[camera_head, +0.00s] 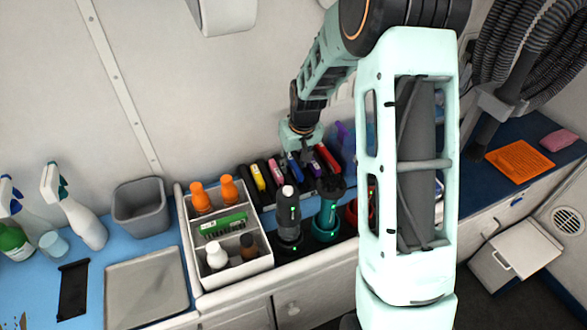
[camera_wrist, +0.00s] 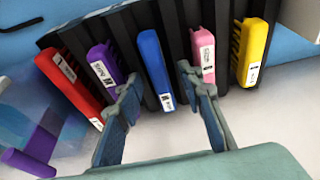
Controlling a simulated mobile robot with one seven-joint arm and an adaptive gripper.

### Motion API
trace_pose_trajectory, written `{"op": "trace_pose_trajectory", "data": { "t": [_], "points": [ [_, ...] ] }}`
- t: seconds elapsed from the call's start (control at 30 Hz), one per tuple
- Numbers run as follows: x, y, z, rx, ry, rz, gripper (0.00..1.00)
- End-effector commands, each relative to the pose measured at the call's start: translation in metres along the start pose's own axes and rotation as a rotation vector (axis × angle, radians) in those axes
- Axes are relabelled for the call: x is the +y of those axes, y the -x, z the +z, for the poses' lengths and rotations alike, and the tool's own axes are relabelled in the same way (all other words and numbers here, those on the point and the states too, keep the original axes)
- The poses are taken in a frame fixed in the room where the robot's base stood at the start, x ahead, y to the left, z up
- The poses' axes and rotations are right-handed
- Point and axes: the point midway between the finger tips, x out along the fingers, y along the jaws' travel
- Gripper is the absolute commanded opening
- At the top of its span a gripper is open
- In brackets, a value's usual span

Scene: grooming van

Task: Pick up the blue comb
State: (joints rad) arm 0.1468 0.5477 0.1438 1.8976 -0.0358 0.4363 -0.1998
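The blue comb (camera_wrist: 152,62) stands in a slot of the black rack (camera_wrist: 180,35), between a purple comb (camera_wrist: 102,66) on its left and a pink comb (camera_wrist: 203,48) on its right in the wrist view. A small white label shows on its near end. It also shows in the head view (camera_head: 294,167), just under my gripper (camera_head: 301,148). In the wrist view my gripper (camera_wrist: 159,79) is open, with one finger to each side of the blue comb's near end. Nothing is held. Whether a finger touches the neighbouring combs, I cannot tell.
A red comb (camera_wrist: 70,86) and a yellow comb (camera_wrist: 253,52) fill the rack's outer slots. In front stand dark and teal clippers (camera_head: 327,212). A white caddy (camera_head: 236,270) with bottles stands left. The wall is close behind the rack.

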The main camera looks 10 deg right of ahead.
Motion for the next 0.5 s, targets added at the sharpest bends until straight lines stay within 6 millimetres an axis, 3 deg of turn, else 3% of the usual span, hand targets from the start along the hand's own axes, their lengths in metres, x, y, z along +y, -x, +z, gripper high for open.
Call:
{"op": "trace_pose_trajectory", "data": {
  "t": [0.33,0.5],
  "points": [
    [0.0000,-0.0010,0.0002,0.000,0.000,0.000,0.35],
    [0.0000,-0.0010,0.0002,0.000,0.000,0.000,0.17]
  ]
}}
